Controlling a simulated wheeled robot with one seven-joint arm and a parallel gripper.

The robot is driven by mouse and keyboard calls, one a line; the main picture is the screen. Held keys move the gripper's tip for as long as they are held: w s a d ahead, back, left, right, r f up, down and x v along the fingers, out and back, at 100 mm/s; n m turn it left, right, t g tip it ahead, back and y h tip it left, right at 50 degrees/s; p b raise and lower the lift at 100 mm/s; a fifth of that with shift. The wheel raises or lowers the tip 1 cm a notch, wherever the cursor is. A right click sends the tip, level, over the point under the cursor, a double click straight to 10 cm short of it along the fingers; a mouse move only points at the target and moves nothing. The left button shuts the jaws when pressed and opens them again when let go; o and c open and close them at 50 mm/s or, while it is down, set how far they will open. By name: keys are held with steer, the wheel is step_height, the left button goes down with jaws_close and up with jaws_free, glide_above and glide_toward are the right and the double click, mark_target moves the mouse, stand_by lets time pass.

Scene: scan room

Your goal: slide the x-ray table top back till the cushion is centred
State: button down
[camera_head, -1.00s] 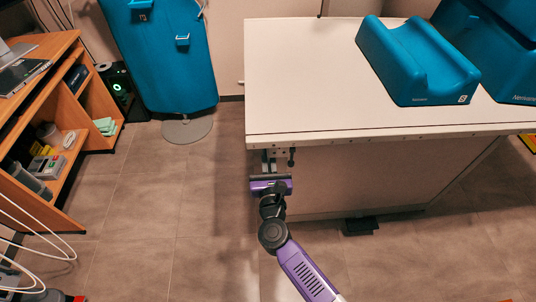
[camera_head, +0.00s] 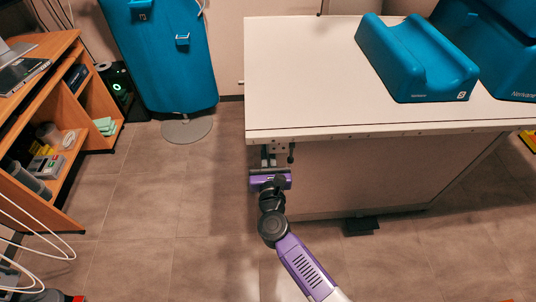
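The white x-ray table top (camera_head: 310,75) fills the upper right of the head view, its front edge running left to right. A blue cushion (camera_head: 417,62) with a long hollow lies on it, right of the middle of the part in view. My gripper (camera_head: 269,158) is at the table's front edge near the left corner, pointing at a small metal bracket under the edge. Its fingers are apart and seem to lie at or just below the edge. Whether they touch the table is too small to tell.
A larger blue block (camera_head: 490,45) stands at the right on the table. A black foot pedal (camera_head: 361,226) lies on the floor by the table base. A wooden shelf (camera_head: 60,130) is at the left, a blue panel on a stand (camera_head: 165,60) behind. The floor between is clear.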

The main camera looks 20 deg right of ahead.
steer(key=x, duration=0.4)
steer(key=shift+b, duration=0.4)
steer(key=shift+r, duration=0.1)
steer(key=c, duration=1.6)
jaws_free()
steer(key=shift+o, duration=0.2)
steer(key=v, duration=0.8)
steer(key=shift+w, duration=0.1)
